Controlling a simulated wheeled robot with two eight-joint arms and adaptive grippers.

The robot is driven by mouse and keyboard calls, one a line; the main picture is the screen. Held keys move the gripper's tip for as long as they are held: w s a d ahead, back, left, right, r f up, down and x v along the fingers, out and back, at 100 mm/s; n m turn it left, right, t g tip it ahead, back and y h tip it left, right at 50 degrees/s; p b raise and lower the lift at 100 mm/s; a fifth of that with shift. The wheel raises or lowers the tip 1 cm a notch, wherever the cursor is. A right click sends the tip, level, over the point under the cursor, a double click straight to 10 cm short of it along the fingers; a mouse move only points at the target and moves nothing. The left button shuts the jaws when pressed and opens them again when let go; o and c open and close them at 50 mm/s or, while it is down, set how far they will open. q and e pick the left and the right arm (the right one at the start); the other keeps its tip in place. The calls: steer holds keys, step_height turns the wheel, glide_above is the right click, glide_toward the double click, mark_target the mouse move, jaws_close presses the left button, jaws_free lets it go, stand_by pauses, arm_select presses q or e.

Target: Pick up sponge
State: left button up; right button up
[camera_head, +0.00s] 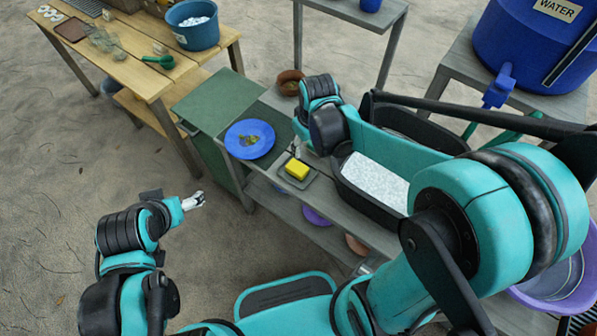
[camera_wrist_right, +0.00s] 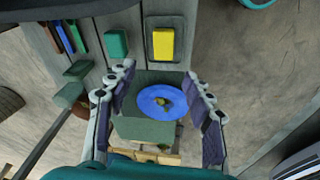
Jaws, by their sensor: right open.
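The yellow sponge (camera_head: 297,169) lies on a small dark tray (camera_head: 283,177) on the grey bench in the head view. In the right wrist view the sponge (camera_wrist_right: 163,44) shows near the top, inside the tray's rim (camera_wrist_right: 149,31). My right gripper (camera_wrist_right: 158,103) is open, its fingers apart at either side of the picture; the sponge is beyond them, not between them. In the head view its fingers (camera_head: 296,149) are partly hidden by my wrist, close behind the sponge. My left gripper (camera_head: 193,201) is over the sand, away from the bench; its jaw gap is unclear.
A blue plate (camera_head: 250,139) with small pieces on it is left of the sponge. A black tub (camera_head: 352,192) of white material stands to the right. A green block (camera_wrist_right: 116,44) is beside the tray in the wrist view. A wooden table (camera_head: 130,60) stands at back left.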

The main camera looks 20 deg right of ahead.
steer(key=n+g, duration=0.2)
glide_above(297, 167)
steer(key=f, duration=1)
steer(key=shift+s+d+f+b, duration=0.15)
steer(key=shift+d+b, duration=0.2)
steer(key=shift+b, duration=0.05)
step_height(297, 167, down, 4)
steer(key=shift+a+r+n+b, duration=0.1)
steer(key=shift+n+b, duration=0.2)
steer(key=shift+b, duration=0.25)
steer(key=f+b, duration=0.1)
steer(key=f, duration=0.1)
steer(key=f+b, duration=0.1)
steer(key=f, duration=0.2)
steer(key=shift+w+a+f+b, duration=0.2)
steer(key=shift+f+b, duration=0.1)
steer(key=shift+b, duration=0.05)
steer(key=shift+r, duration=0.1)
steer(key=shift+c, duration=0.3)
steer(key=c, duration=0.7)
